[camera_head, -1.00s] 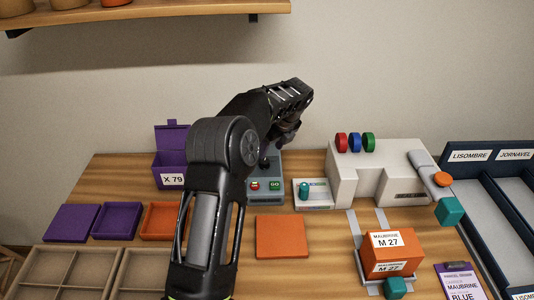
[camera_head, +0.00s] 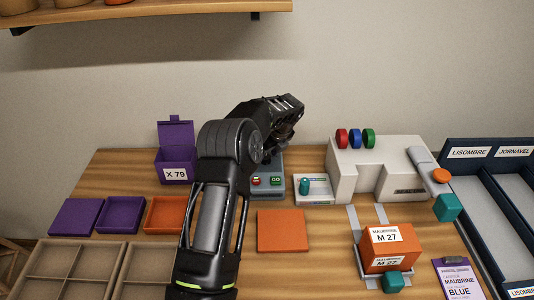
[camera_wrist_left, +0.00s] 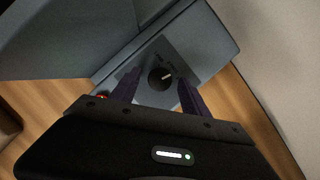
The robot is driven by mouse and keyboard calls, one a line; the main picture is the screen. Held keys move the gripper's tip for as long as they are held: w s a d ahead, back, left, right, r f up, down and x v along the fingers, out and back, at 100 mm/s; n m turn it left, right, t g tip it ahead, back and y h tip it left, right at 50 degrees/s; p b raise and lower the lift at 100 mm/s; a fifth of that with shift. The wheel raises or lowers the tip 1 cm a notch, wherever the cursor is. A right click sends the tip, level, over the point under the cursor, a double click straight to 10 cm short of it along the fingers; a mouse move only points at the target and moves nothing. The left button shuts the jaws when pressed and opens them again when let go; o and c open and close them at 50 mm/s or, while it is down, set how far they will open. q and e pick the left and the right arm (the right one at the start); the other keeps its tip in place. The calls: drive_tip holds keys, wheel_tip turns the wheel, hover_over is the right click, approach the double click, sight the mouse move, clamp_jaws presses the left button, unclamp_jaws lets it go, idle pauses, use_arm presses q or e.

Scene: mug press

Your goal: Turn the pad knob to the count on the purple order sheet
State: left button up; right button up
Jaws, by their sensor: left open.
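The pad knob is a round black dial (camera_wrist_left: 160,77) with a pale pointer mark on the grey press unit (camera_wrist_left: 205,35). My left gripper (camera_wrist_left: 158,82) is open above it, one finger to each side of the knob; I cannot tell whether they touch it. In the head view the left gripper (camera_head: 274,148) is over the back of the grey unit (camera_head: 276,190), and the knob is hidden behind it. The purple order sheet (camera_head: 458,278) lies at the lower right, reading "MAUBRINE" and "BLUE"; its lower part is cut off and no count shows. My right gripper is out of view.
Right of the grey unit are a small panel with a teal knob (camera_head: 304,187) and a white machine (camera_head: 372,170). An orange "M 27" box (camera_head: 388,252) stands in front. A purple "X 79" box (camera_head: 175,165) is left of my arm. An orange mat (camera_head: 283,231) is bare.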

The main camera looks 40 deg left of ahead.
use_arm(q)
drive_tip(key=shift+a+f, duration=0.1)
drive_tip(key=shift+f, duration=0.15)
clamp_jaws()
idle(0.5)
